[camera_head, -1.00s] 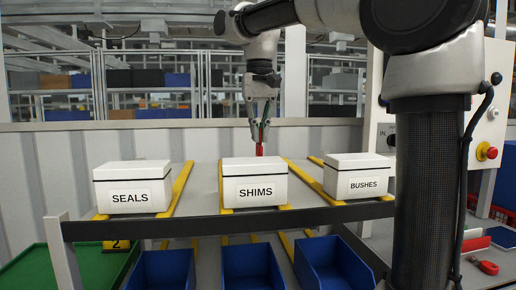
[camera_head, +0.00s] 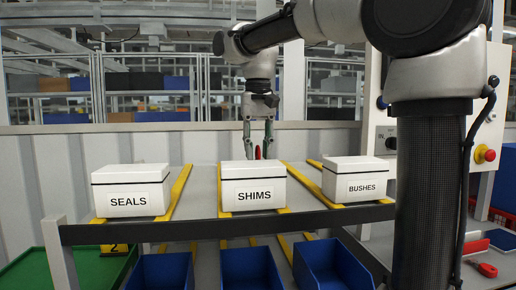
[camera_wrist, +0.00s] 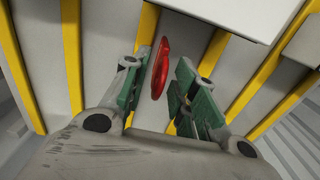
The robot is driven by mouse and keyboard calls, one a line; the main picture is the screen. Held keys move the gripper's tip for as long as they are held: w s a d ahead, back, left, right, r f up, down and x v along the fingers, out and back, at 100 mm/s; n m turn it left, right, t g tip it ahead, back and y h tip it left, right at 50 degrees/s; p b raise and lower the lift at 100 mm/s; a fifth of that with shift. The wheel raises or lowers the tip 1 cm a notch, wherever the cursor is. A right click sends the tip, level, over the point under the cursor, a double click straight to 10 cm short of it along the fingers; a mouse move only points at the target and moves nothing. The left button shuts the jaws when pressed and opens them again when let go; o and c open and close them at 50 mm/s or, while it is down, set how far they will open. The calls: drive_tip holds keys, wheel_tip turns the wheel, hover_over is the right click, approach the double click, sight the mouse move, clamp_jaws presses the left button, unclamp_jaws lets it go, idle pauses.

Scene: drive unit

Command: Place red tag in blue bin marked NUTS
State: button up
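The red tag (camera_head: 257,153) shows just behind the top of the white box marked SHIMS, over the upper rack. My gripper (camera_head: 258,141) is above and behind that box with its fingers spread wide. In the wrist view the tag (camera_wrist: 160,68) lies between the two fingertips (camera_wrist: 160,75), with a gap on each side. I cannot tell whether it rests on the shelf, as the box hides its lower part in the head view. Blue bins, left (camera_head: 163,272), middle (camera_head: 250,270) and right (camera_head: 335,265), stand below the rack. No NUTS marking is visible on them.
White boxes marked SEALS (camera_head: 131,189), SHIMS (camera_head: 253,190) and BUSHES (camera_head: 358,180) stand on the upper rack between yellow rails. The dark front bar (camera_head: 215,228) runs above the bins. A green tray (camera_head: 75,270) is lower left. Another red item (camera_head: 486,269) lies lower right.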

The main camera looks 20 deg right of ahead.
wheel_tip(320, 180, up, 11)
drive_tip(key=o, duration=0.5)
drive_tip(key=shift+s+d+r, duration=0.2)
drive_tip(key=shift+d+r, duration=0.25)
drive_tip(key=shift+r, duration=0.25)
drive_tip(key=o, duration=0.6)
drive_tip(key=f, duration=0.1)
drive_tip(key=f+n, duration=0.1)
drive_tip(key=s+d+f+n, duration=0.1)
drive_tip(key=shift+f, duration=0.3)
drive_tip(key=shift+o, duration=0.2)
drive_tip(key=f+n, duration=0.2)
drive_tip(key=n, duration=0.3)
drive_tip(key=w+a+f+n+y, duration=0.1)
drive_tip(key=f+n, duration=0.1)
drive_tip(key=n, duration=0.3)
drive_tip(key=f+n, duration=0.3)
drive_tip(key=n, duration=0.2)
drive_tip(key=shift+w+a+f+n, duration=0.1)
drive_tip(key=shift+w+a+n, duration=0.2)
drive_tip(key=shift+w+a, duration=0.1)
drive_tip(key=shift+f, duration=0.2)
wheel_tip(320, 180, down, 8)
drive_tip(key=shift+r, duration=0.25)
